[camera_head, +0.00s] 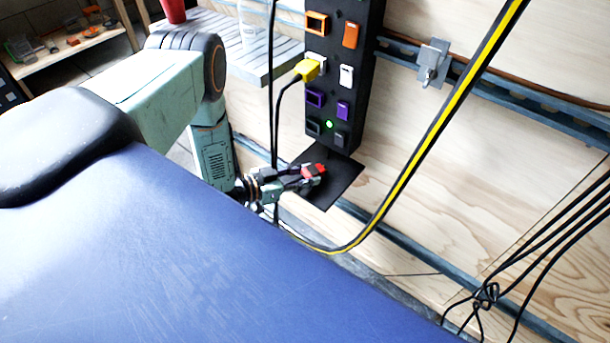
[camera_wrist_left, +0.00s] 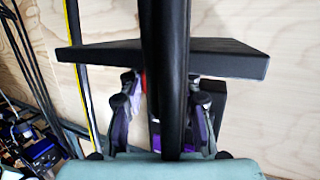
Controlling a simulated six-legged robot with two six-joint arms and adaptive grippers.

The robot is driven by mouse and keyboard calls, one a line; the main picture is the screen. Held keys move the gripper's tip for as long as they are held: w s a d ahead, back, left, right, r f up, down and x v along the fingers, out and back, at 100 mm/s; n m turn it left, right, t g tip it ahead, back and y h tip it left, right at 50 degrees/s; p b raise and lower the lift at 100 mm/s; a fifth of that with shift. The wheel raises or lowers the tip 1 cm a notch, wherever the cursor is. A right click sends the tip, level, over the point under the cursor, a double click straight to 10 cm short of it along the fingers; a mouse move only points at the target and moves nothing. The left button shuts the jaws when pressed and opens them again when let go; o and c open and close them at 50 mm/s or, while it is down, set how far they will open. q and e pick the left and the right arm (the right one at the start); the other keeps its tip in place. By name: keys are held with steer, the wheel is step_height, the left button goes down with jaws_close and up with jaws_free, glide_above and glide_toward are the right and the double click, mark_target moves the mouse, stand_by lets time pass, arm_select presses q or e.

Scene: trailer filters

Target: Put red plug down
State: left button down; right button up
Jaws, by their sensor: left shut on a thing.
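The red plug (camera_head: 318,169) is between the fingertips of my left gripper (camera_head: 308,177), over the black shelf plate (camera_head: 344,183) below the socket panel. In the left wrist view, my left gripper (camera_wrist_left: 155,105) reaches to the shelf plate (camera_wrist_left: 240,64). Only a sliver of red from the plug (camera_wrist_left: 144,82) shows there, as a thick black cable (camera_wrist_left: 165,40) crosses in front. I cannot tell whether the plug touches the plate. My right gripper is not in view.
The black socket panel (camera_head: 342,60) has coloured sockets and switches, a yellow plug (camera_head: 307,69) and a lit green light (camera_head: 329,124). A yellow-black cable (camera_head: 430,130) hangs right of the plate. Black cables (camera_head: 487,293) hang at the lower right. A slatted shelf (camera_head: 240,52) is behind my arm.

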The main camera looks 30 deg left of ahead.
arm_select(q)
steer(key=shift+f, duration=0.35)
steer(key=shift+f+b, duration=0.15)
steer(key=shift+b, duration=0.2)
steer(key=shift+s, duration=0.1)
steer(key=c, duration=1.3)
jaws_free()
steer(key=o, duration=0.4)
steer(key=shift+f, duration=0.15)
steer(key=shift+c, duration=0.2)
steer(key=shift+s, duration=0.1)
